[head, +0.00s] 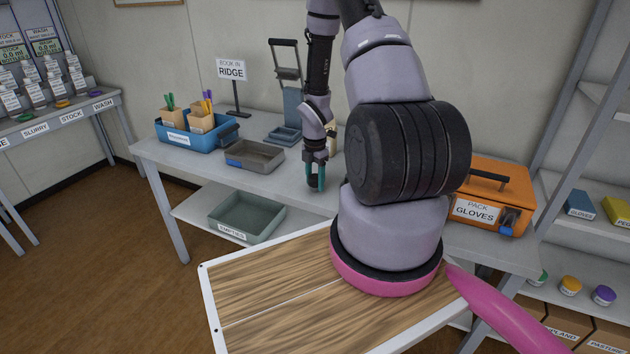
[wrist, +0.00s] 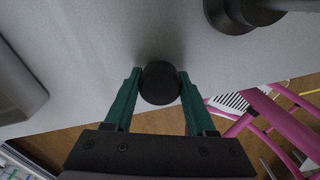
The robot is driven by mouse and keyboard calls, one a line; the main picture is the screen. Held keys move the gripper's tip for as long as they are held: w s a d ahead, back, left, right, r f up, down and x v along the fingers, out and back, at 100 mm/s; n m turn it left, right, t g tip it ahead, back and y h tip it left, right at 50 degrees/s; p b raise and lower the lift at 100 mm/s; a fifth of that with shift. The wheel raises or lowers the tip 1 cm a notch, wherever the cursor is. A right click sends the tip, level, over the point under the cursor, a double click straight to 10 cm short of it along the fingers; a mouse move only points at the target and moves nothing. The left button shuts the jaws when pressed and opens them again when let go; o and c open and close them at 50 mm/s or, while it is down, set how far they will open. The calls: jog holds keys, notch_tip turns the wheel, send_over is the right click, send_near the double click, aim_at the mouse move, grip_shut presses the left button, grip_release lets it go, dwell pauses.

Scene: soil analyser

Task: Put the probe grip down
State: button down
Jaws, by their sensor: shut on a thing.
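My gripper (head: 316,178) is over the front part of the grey bench, with its teal fingers pointing down. In the wrist view, the fingers (wrist: 159,92) are shut on a black round-ended thing, the probe grip (wrist: 160,82). Only its dark end shows there. In the head view, the probe grip (head: 312,182) is a small dark shape at the fingertips. I cannot tell whether it touches the bench top.
The bench (head: 205,176) holds a grey tray (head: 255,155), a blue caddy (head: 190,138), a "RIDGE" sign (head: 231,70), a blue-grey upright stand (head: 292,105) and an orange case (head: 488,190). A green-grey tray (head: 246,216) is on the lower shelf. Bench space left of my gripper is clear.

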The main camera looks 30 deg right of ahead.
jog(key=shift+f, duration=0.15)
jog(key=shift+c, duration=1.1)
grip_release()
notch_tip(320, 180, up, 12)
notch_tip(320, 180, up, 11)
jog(key=m+t, duration=0.1)
jog(key=m, duration=0.4)
send_over(315, 177)
jog(key=a, duration=0.1)
jog(key=s+a+r+m+t, duration=0.1)
jog(key=s+a+r+m, duration=0.15)
jog(key=r, duration=0.35)
jog(key=s+a+r+m+t, duration=0.1)
jog(key=s+r+m, duration=0.1)
jog(key=r+m, duration=0.25)
jog(key=s+a+r+m+t+y, duration=0.1)
jog(key=s+a+r+m+t, duration=0.1)
jog(key=s+a+r+m, duration=0.2)
jog(key=s+a+r+m+t+y, duration=0.1)
jog(key=s+a+r+m, duration=0.3)
jog(key=s+r+m, duration=0.5)
notch_tip(315, 177, up, 2)
jog(key=shift+s+a+r+m+t, duration=0.15)
jog(key=shift+s+a+m+t, duration=0.2)
jog(key=shift+s+t, duration=0.45)
